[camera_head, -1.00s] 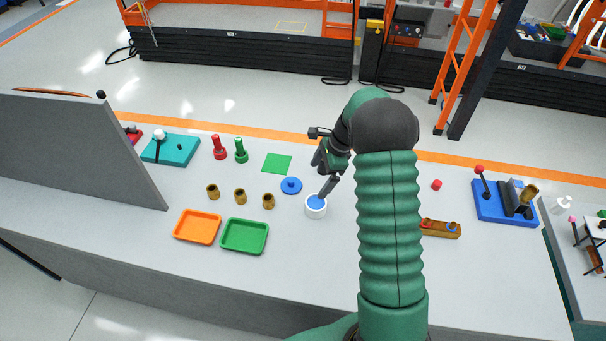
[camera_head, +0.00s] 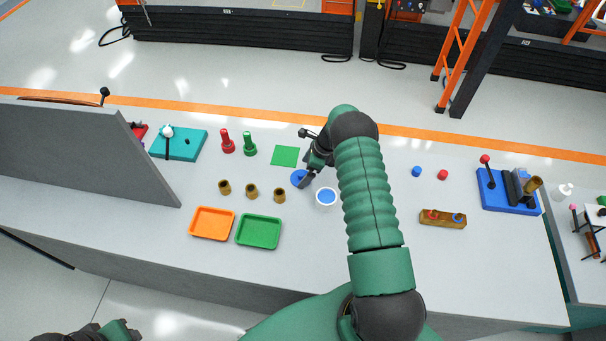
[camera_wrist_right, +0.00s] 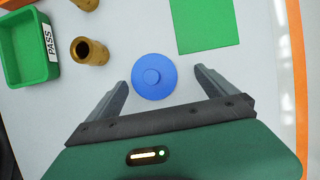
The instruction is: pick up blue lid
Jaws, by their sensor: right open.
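In the right wrist view my right gripper (camera_wrist_right: 158,77) holds nothing. The white round container (camera_head: 326,197) with blue inside stands just right of the lid. My left gripper (camera_head: 118,331) is at the bottom left, its jaws unclear.
A green square (camera_head: 285,156) lies behind the lid. Several brass cylinders (camera_head: 252,191) stand to its left, with an orange tray (camera_head: 212,223) and a green tray (camera_head: 259,232) in front. A grey panel (camera_head: 80,150) rises at the far left.

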